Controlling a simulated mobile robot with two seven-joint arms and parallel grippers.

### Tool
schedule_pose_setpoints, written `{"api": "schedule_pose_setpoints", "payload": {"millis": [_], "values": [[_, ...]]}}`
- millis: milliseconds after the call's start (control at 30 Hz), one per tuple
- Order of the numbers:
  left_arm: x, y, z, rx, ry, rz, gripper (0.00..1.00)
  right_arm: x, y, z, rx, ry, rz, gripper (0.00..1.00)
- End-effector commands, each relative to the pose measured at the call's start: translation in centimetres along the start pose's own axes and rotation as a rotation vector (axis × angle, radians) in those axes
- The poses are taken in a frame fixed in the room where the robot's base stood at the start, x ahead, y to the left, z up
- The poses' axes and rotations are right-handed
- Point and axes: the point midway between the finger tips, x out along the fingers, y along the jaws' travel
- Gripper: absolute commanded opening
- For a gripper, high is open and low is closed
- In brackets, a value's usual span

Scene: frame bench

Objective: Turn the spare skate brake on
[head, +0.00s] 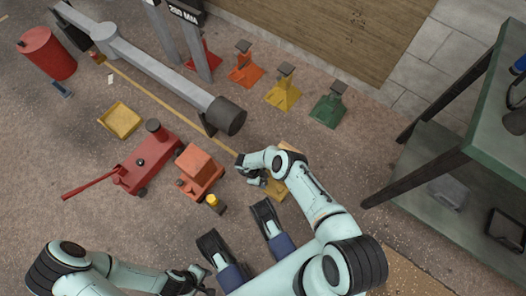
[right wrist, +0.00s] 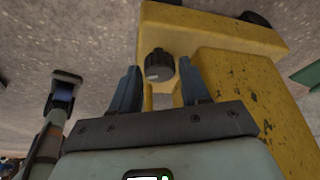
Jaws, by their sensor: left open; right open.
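A yellow skate (head: 278,187) stands on the floor, mostly hidden under my right arm in the head view. In the right wrist view its worn yellow body (right wrist: 255,95) fills the right side. A dark round knob (right wrist: 158,66) on it shows between and just beyond the fingertips of my right gripper (right wrist: 158,85). That gripper (head: 250,176) is open, with nothing held; I cannot tell whether a finger touches the knob. My left gripper (head: 197,282) is open and empty at the bottom of the head view, away from the skate.
An orange-red skate (head: 200,170) and a red jack (head: 146,165) stand to the left. A long grey beam (head: 165,72) lies behind. Orange, yellow and green stands (head: 328,108) line the back. A green-topped table (head: 475,150) is at the right.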

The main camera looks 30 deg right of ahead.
Motion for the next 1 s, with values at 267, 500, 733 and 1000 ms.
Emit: {"api": "schedule_pose_setpoints", "payload": {"millis": [267, 500, 733, 1000], "values": [[0.0, -0.03, 0.05, 0.0, -0.001, 0.0, 0.43, 0.06, -0.02, -0.03, 0.0, 0.0, 0.0, 0.36], [0.0, 0.0, 0.02, 0.0, 0.0, 0.0, 0.43, 0.03, -0.02, -0.03, -0.001, 0.001, -0.001, 0.05], [0.0, 0.02, 0.01, 0.001, 0.0, 0.0, 0.43, -0.01, -0.01, -0.02, -0.04, 0.001, -0.017, 0.05], [-0.01, 0.02, 0.0, 0.001, 0.0, 0.0, 0.43, -0.04, 0.12, -0.02, -0.196, 0.001, -0.082, 0.05]]}}
